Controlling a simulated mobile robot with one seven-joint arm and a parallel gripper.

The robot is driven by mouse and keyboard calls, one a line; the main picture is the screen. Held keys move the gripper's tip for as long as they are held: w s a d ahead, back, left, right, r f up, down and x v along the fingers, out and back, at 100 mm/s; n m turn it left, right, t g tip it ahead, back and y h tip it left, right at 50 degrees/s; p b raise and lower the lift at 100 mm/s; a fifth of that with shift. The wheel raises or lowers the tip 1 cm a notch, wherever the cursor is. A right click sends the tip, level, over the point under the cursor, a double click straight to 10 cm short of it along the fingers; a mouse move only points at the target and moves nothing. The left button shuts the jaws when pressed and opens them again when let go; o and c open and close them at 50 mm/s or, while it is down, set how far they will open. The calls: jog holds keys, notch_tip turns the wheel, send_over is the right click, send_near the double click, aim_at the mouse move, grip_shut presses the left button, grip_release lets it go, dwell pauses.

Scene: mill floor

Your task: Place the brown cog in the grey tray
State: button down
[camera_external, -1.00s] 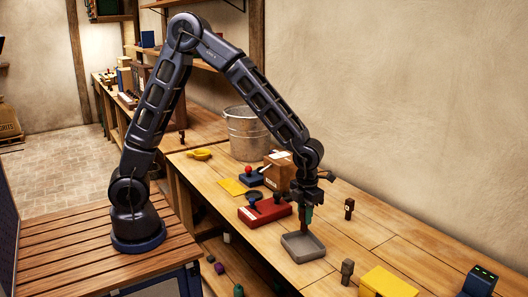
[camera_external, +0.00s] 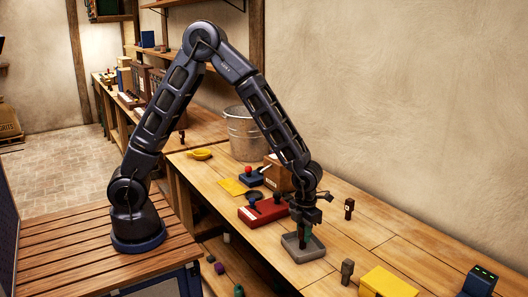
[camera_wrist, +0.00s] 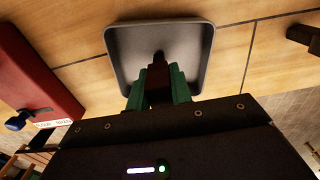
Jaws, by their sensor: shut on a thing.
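The grey tray (camera_external: 306,258) is a shallow square dish on the workbench, and it fills the upper middle of the wrist view (camera_wrist: 193,52). My gripper (camera_external: 305,239) points down over the tray with its green fingertips low, at about rim height. In the wrist view my gripper (camera_wrist: 158,88) is shut on a dark brown piece, the brown cog (camera_wrist: 158,80), between its green fingers. The cog is over the tray's floor; its lower end is dark and I cannot tell whether it touches the floor. Its toothed shape is not clear.
A red box (camera_external: 264,212) stands left of the tray, with a cardboard box (camera_external: 277,175) behind. A small dark brown piece (camera_external: 349,208) stands to the right. A grey piece (camera_external: 347,271) and a yellow block (camera_external: 388,283) are in front. A metal bucket (camera_external: 242,133) stands further back.

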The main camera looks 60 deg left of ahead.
jog(key=c, duration=1.3)
grip_release()
jog(key=shift+f, duration=0.1)
jog(key=shift+o, duration=0.2)
notch_tip(320, 180, up, 12)
jog(key=shift+a+r, duration=0.1)
jog(key=shift+r, duration=0.05)
jog(key=s+a+r+n+t, duration=0.1)
jog(key=s+a+r+n, duration=0.1)
jog(key=a+r+n, duration=0.4)
jog(key=s+a+r+n+t, duration=0.1)
jog(key=a+r+n, duration=0.3)
jog(key=a, duration=0.5)
jog(key=s+a+r+n, duration=0.2)
jog(key=a+r+n, duration=0.2)
jog(key=a+n, duration=0.3)
jog(key=s+a+r+n+t, duration=0.1)
jog(key=s+a+r+n, duration=0.1)
jog(key=s+a+n, duration=0.6)
jog(key=s+a+r+n+t, duration=0.1)
jog(key=s+a+r+n, duration=0.1)
jog(key=s+a+n, duration=0.6)
jog(key=shift+n+t, duration=0.3)
jog(key=shift+n, duration=1.2)
jog(key=shift+s, duration=0.1)
